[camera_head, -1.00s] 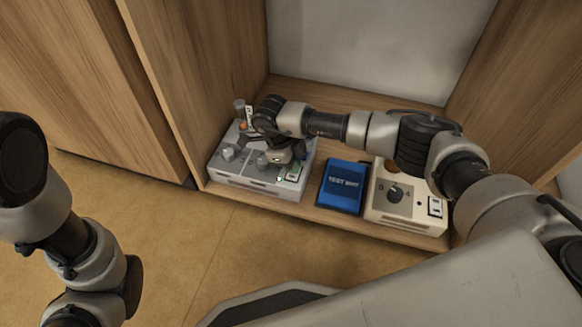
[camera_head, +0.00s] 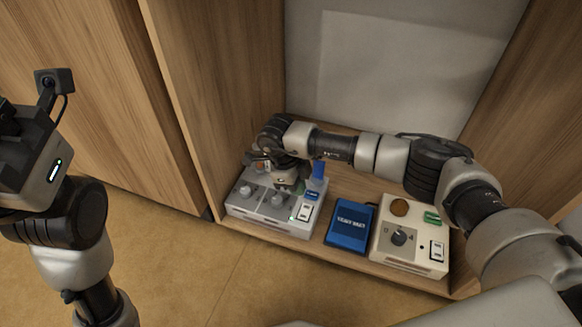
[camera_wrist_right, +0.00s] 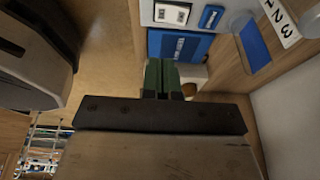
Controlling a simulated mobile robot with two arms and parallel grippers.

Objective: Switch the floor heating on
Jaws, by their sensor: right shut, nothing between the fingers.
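I cannot read which control is for floor heating. My right gripper (camera_head: 298,188) is shut and empty, above the back of the grey box; its green fingertips (camera_wrist_right: 161,75) show together. My left gripper's fingers are out of frame.
A blue unit (camera_head: 350,224) lies between the boxes. Wooden side panels (camera_head: 215,90) and a grey back wall (camera_head: 400,70) enclose the shelf. My right arm reaches over the cream box. The floor (camera_head: 170,260) in front is clear.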

